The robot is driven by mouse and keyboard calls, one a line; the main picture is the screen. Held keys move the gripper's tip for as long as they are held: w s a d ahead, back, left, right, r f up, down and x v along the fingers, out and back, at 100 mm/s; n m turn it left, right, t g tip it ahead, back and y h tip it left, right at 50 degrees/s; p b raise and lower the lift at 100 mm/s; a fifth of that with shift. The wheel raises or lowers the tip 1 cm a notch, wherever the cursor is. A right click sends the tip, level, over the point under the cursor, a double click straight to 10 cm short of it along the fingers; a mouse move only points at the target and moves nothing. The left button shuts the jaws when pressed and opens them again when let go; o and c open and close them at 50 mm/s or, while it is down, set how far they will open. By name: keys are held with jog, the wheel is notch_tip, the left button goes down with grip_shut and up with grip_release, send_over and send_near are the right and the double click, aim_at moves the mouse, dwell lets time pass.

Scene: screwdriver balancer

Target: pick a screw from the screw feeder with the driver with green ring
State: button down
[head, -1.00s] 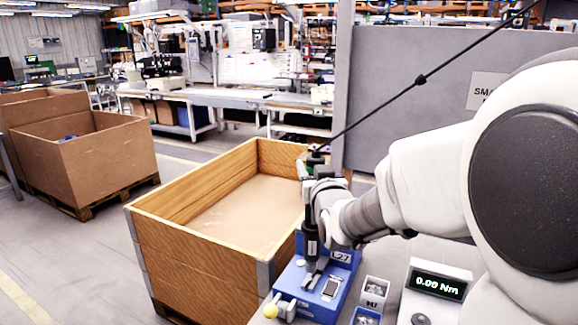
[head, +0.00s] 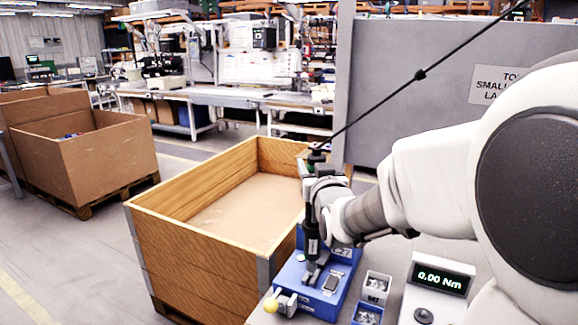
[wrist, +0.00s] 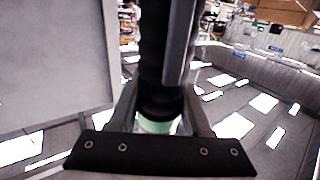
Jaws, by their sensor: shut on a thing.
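My gripper (head: 322,192) is shut around the black driver (head: 312,230), which stands about upright. In the wrist view the driver (wrist: 160,75) rises between the fingers, and its pale green ring (wrist: 156,126) shows low between them. A black cable runs from its top to the upper right. The driver's lower end is over the blue screw feeder (head: 322,302), at the feeder's metal front part. I cannot tell whether the tip touches a screw; no single screw there is clear.
Small bins (head: 376,287) stand right of the feeder. A torque display (head: 440,279) reading 0.00 Nm is farther right. A large wooden crate (head: 190,250) stands left, and a grey panel (head: 420,110) behind.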

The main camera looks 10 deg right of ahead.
aim_at(315, 148)
jog(key=shift+a+f+b, duration=0.1)
jog(key=shift+f+b, duration=1)
jog(key=shift+b, duration=0.35)
dwell(1.0)
jog(key=shift+r+p, duration=1.55)
jog(key=shift+r, duration=1.95)
jog(key=shift+s, duration=0.1)
